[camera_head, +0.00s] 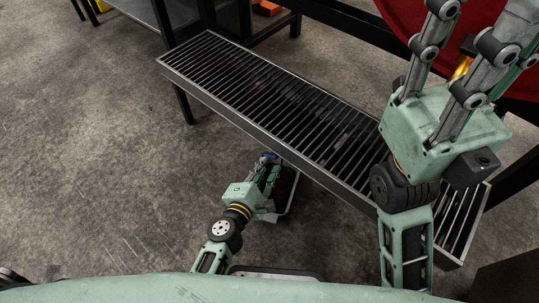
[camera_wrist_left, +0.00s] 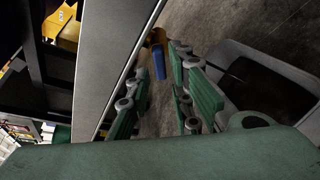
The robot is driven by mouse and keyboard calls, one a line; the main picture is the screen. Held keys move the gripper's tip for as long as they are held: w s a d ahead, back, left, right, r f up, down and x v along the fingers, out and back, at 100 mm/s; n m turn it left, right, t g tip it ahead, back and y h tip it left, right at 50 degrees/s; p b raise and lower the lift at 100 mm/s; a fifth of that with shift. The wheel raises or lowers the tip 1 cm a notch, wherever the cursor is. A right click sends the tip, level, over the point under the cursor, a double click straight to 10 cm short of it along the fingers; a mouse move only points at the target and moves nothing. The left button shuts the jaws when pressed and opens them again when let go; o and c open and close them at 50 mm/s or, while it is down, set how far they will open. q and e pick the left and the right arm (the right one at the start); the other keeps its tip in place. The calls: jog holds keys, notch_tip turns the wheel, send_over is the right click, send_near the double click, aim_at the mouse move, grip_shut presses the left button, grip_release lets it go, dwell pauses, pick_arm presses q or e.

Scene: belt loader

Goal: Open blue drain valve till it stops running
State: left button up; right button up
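The drain valve has a blue handle (camera_wrist_left: 158,63) and a brass body (camera_wrist_left: 157,37) in the left wrist view, beneath the edge of the grated belt. In the head view only a small bit of the blue handle (camera_head: 269,157) shows beyond my left gripper (camera_head: 271,171). In the wrist view the left gripper's fingers (camera_wrist_left: 160,88) are spread apart. The handle lies ahead, between their lines, with no clear contact. My right gripper (camera_head: 470,40) is raised over the right end of the grating. Its fingers are spread, with their tips cut off. I cannot tell whether liquid is running.
The slatted grating (camera_head: 270,95) runs diagonally above my left gripper. A grey-rimmed container with a dark inside (camera_wrist_left: 262,85) stands right of the fingers in the wrist view. A red rounded body (camera_head: 400,20) is at the upper right. The floor at left (camera_head: 100,150) is clear.

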aim_at(270, 158)
pick_arm(q)
jog(key=shift+x, duration=2.2)
jog(key=shift+c, duration=0.4)
grip_shut()
